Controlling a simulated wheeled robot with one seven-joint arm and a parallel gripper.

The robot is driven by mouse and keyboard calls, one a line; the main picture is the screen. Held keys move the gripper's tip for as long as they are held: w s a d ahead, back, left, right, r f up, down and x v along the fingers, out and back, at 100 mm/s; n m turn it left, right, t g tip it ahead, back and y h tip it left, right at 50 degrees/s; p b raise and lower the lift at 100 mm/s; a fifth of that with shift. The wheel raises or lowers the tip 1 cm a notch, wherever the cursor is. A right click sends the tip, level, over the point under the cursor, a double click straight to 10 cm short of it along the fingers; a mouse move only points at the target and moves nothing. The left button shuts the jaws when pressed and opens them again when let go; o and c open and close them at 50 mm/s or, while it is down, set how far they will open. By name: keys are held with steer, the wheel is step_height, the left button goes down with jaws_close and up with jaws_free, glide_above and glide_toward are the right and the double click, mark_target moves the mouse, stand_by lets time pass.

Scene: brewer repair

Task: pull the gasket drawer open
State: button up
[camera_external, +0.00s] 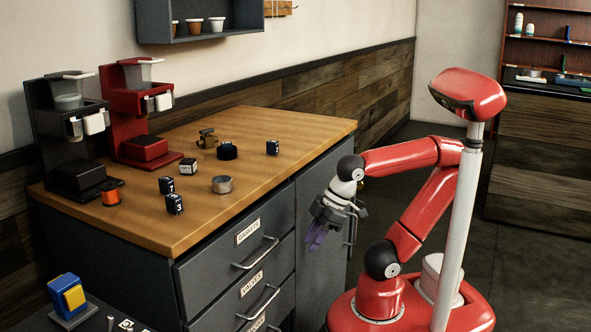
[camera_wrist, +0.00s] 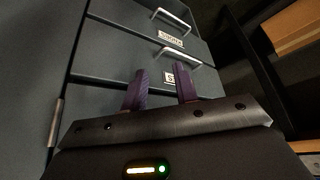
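The gasket drawer (camera_external: 222,258) is the top drawer of the grey cabinet, with a white label reading GASKETS and a metal bar handle (camera_external: 256,254). It looks shut, flush with the front. My gripper (camera_external: 316,241) hangs to the right of that handle, apart from it, in front of the cabinet's door side. In the wrist view, the two purple fingers of my gripper (camera_wrist: 161,87) are spread with nothing between them. Beyond them are two bar handles and white labels on drawer fronts; I cannot read there which drawer is which.
The valves drawer (camera_external: 258,291) sits below, with another drawer under it. On the wooden counter (camera_external: 250,140) stand a black brewer (camera_external: 75,150), a red brewer (camera_external: 130,115), dark number cubes and small parts. A low dark surface at front left holds a blue and yellow block (camera_external: 69,297).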

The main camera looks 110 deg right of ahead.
step_height(320, 180, up, 7)
steer(key=n+t+h+b, duration=0.5)
steer(key=n+h+b, duration=0.4)
steer(key=h+b, duration=0.2)
glide_toward(262, 255)
steer(key=w+d+f, duration=0.1)
steer(key=w+d, duration=0.1)
steer(key=d, duration=0.1)
steer(key=x, duration=0.6)
steer(key=shift+w+d+f, duration=0.25)
jaws_close()
